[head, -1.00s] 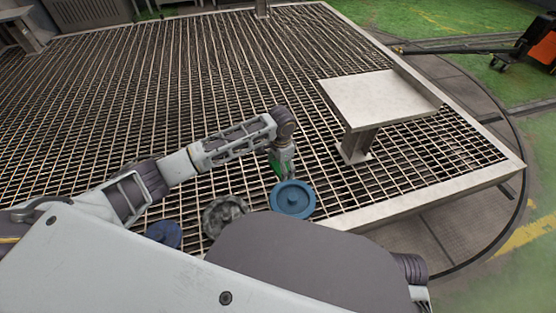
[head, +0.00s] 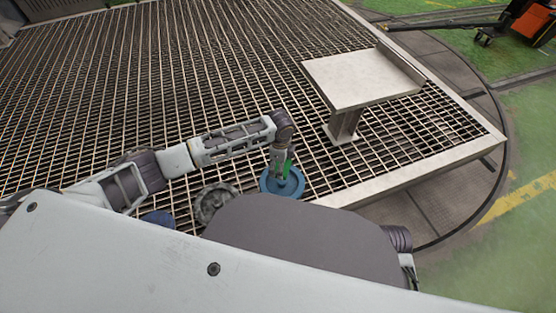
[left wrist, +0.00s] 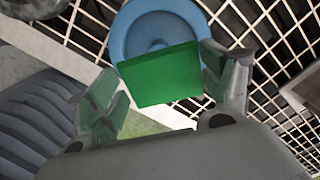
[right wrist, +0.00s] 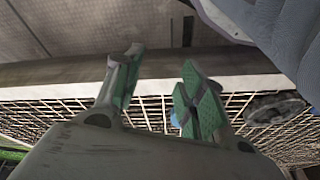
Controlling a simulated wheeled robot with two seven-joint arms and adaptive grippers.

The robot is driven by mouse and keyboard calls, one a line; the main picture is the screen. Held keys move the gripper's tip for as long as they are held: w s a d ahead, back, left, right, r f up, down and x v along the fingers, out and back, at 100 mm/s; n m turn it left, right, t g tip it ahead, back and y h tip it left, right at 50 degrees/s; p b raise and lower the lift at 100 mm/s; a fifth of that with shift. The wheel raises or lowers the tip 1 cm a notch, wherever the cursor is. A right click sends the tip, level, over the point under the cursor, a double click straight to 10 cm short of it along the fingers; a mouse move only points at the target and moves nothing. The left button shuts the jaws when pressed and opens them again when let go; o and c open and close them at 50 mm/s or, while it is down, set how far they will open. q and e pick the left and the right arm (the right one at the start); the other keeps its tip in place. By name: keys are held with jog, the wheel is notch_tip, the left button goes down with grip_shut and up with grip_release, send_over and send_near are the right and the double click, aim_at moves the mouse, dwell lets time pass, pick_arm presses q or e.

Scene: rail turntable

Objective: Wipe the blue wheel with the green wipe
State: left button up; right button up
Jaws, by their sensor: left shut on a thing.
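The blue wheel (head: 268,187) lies flat on the grating, partly hidden by my left gripper. In the left wrist view the blue wheel (left wrist: 129,38) is just beyond the green wipe (left wrist: 160,75), which covers part of its near side. My left gripper (head: 282,172) is shut on the green wipe and points down over the wheel; the wipe shows as a green patch (head: 288,167) in the head view. I cannot tell whether wipe and wheel touch. My right gripper (right wrist: 159,64) is open and empty, with its fingers apart. It is hidden in the head view.
A grey rough wheel (head: 213,203) and a dark blue object (head: 160,218) lie left of the blue wheel. A metal stand with a flat top (head: 360,78) rises from the grating at the right. The grating behind my left arm is clear.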

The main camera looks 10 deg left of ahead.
pick_arm(q)
jog(key=shift+s+d+f+m, duration=0.1)
jog(key=shift+d+f+m, duration=0.15)
jog(key=shift+m, duration=0.35)
pick_arm(e)
jog(key=shift+f, duration=0.1)
pick_arm(q)
jog(key=shift+f, duration=0.25)
jog(key=shift+a+f+b, duration=0.1)
jog(key=shift+f+b, duration=0.3)
jog(key=shift+b, duration=0.3)
jog(key=shift+f+b, duration=0.65)
jog(key=shift+b, duration=0.1)
jog(key=shift+f, duration=0.1)
jog(key=shift+f+b, duration=0.8)
jog(key=shift+b, duration=0.4)
jog(key=shift+f+b, duration=1.25)
jog(key=shift+b, duration=0.35)
pick_arm(e)
jog(key=w+a+f+t+y, duration=0.1)
jog(key=a+f+t+y, duration=0.1)
jog(key=f, duration=0.6)
jog(key=shift+w+a+f+m+t, duration=0.25)
jog(key=shift+a+t, duration=0.25)
jog(key=shift+a, duration=0.45)
